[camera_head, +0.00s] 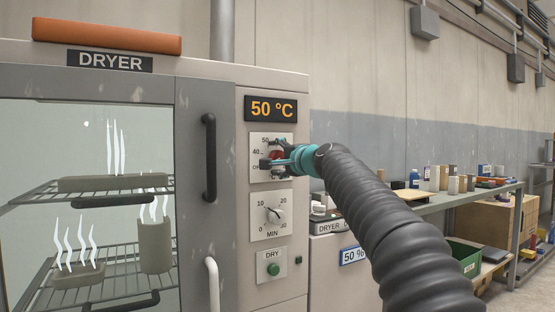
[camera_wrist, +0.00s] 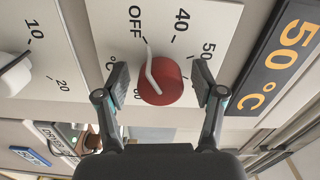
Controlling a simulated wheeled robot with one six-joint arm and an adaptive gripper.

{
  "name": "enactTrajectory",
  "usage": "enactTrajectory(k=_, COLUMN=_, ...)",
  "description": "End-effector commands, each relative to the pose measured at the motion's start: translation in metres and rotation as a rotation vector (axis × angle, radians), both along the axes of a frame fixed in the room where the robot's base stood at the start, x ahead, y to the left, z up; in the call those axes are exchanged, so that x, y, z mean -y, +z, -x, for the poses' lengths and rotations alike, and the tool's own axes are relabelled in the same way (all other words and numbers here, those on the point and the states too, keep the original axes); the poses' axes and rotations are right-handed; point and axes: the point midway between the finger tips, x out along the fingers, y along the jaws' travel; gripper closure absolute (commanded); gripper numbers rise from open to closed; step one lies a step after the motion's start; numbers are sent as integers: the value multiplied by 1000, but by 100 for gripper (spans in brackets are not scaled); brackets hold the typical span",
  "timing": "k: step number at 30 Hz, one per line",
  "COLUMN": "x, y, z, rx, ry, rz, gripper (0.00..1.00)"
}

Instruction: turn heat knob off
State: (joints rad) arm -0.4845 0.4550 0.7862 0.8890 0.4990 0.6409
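The red heat knob (camera_head: 277,155) is on the upper dial plate of the dryer (camera_head: 290,85), under an orange display (camera_head: 271,108) reading 50 °C. In the wrist view the red knob (camera_wrist: 168,84) has a bent white pointer whose tip lies near the OFF and 40 marks; its exact setting is hard to tell. My gripper (camera_wrist: 160,82) is open, with one finger on each side of the knob and a visible gap on both sides. In the head view my teal gripper (camera_head: 274,157) partly covers the knob and its dial.
Below is a MIN timer knob (camera_head: 274,215) and a green DRY button (camera_head: 273,269). A dark door handle (camera_head: 209,157) stands out to the left. Steaming pieces show behind the door glass. A cluttered shelf (camera_head: 450,199) stands along the wall at right.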

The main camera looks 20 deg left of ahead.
Motion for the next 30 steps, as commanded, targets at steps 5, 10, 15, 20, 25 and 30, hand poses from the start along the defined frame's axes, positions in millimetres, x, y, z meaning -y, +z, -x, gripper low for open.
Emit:
enactTrajectory(k=5, x=1, y=0, z=-1, rx=1, ry=-2, rz=-1, gripper=32)
enactTrajectory(k=10, x=5, y=1, z=3, rx=0, ry=-2, rz=0, gripper=32)
enactTrajectory(k=15, x=18, y=2, z=15, rx=0, ry=-2, rz=-2, gripper=32)
enactTrajectory(k=20, x=35, y=1, z=30, rx=-1, ry=-1, rz=-1, gripper=32)
enactTrajectory(k=25, x=56, y=1, z=48, rx=0, ry=-2, rz=-2, gripper=32)
enactTrajectory(k=30, x=75, y=1, z=64, rx=1, ry=-2, rz=-1, gripper=32)
